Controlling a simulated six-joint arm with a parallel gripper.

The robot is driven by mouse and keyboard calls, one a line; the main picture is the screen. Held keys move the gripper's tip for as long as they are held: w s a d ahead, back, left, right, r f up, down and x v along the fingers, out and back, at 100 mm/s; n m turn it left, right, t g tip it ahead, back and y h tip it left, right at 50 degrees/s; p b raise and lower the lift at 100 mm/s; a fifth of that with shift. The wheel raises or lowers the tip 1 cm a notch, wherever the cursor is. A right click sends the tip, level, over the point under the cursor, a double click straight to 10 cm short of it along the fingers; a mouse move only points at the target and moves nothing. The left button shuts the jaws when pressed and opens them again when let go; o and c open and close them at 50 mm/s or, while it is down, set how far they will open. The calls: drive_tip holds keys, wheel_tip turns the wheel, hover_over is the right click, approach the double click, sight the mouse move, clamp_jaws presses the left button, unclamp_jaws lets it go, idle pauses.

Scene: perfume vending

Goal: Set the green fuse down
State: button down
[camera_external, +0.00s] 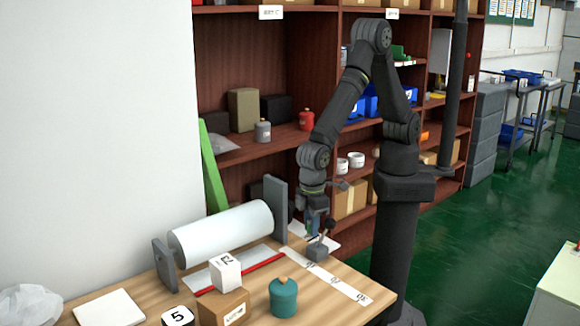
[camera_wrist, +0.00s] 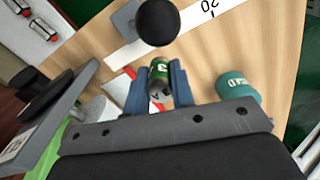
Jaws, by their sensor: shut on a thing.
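The green fuse (camera_wrist: 159,71) is a small green cylinder with a white mark and a grey end. In the wrist view it sits between the blue fingers of my gripper (camera_wrist: 160,88), which is shut on it. In the external view my gripper (camera_external: 313,228) points down over the back right part of the wooden table (camera_external: 330,300), beside a grey block with a dark ball on top (camera_external: 317,251). The fuse is mostly hidden there by the fingers. I cannot tell whether it touches the table.
The dark ball (camera_wrist: 157,20) stands close ahead of the fuse. A white marked strip (camera_external: 340,277) lies on the table. A teal jar (camera_external: 284,298), a numbered white cube (camera_external: 226,271) on a carton (camera_external: 224,307), and a white roller (camera_external: 222,229) stand nearby. Shelves (camera_external: 270,155) rise behind.

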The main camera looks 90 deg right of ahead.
hover_over(333, 288)
drive_tip(key=f, duration=0.6)
drive_tip(key=shift+w+d+f, duration=0.1)
drive_tip(key=shift+d+f, duration=0.15)
drive_tip(key=shift+f, duration=0.15)
drive_tip(key=shift+a+f, duration=0.1)
drive_tip(key=shift+f, duration=1.95)
drive_tip(key=shift+f, duration=0.15)
drive_tip(key=c, duration=1.2)
unclamp_jaws()
drive_tip(key=shift+c, duration=0.2)
wheel_tip(333, 288, up, 12)
